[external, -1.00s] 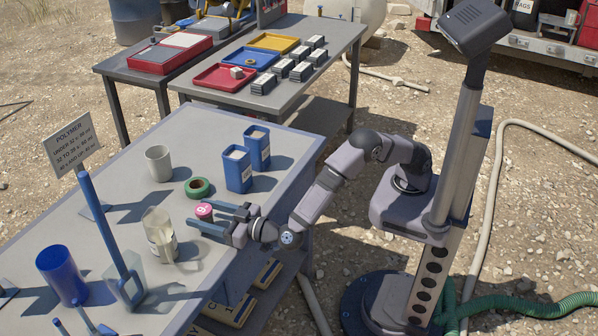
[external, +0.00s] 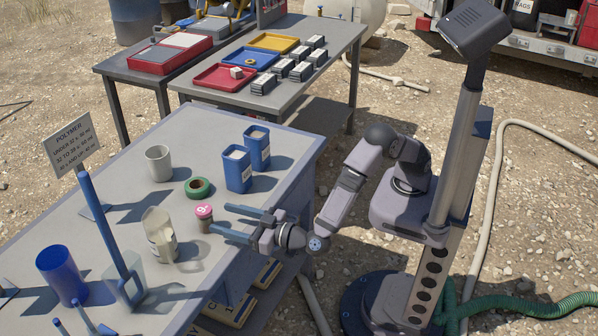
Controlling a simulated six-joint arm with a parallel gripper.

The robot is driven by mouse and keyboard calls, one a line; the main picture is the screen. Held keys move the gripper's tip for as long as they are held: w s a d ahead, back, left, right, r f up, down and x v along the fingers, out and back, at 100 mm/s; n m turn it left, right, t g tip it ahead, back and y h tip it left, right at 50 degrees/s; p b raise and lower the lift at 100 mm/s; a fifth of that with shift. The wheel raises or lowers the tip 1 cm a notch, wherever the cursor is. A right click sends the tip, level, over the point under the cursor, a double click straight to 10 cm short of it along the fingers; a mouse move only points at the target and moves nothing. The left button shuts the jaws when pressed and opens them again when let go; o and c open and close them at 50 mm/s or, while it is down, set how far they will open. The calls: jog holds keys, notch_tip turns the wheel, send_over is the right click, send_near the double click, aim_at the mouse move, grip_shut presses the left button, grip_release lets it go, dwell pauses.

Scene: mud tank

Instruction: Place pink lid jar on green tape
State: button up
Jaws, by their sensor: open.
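The pink lid jar (external: 204,219) stands upright on the grey table, a small dark jar with a pink lid. The green tape (external: 198,188) is a ring lying flat on the table just behind the jar, apart from it. My gripper (external: 229,221) is open and empty, to the right of the jar near the table's right edge. Its two fingers point left toward the jar, with a small gap between fingertips and jar.
Two blue containers (external: 238,171) stand right of the tape, and a grey mug (external: 158,163) stands behind left. A clear jug (external: 160,236) stands left of the jar.

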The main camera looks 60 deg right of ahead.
aim_at(212, 216)
jog(key=shift+p, duration=0.7)
jog(key=shift+w+a+f, duration=0.1)
jog(key=shift+w+f, duration=0.05)
jog(key=shift+f, duration=0.2)
jog(key=shift+w+a+r+p, duration=0.1)
jog(key=shift+w+a+p, duration=0.1)
jog(key=shift+w, duration=1)
jog(key=shift+w+a+p, duration=0.1)
jog(key=shift+w+p, duration=0.05)
jog(key=shift+w, duration=1)
jog(key=shift+w+a+r+p, duration=0.1)
jog(key=shift+w+p, duration=0.1)
jog(key=shift+w, duration=1)
jog(key=c, duration=1.3)
jog(key=shift+c, duration=0.2)
notch_tip(212, 216, up, 10)
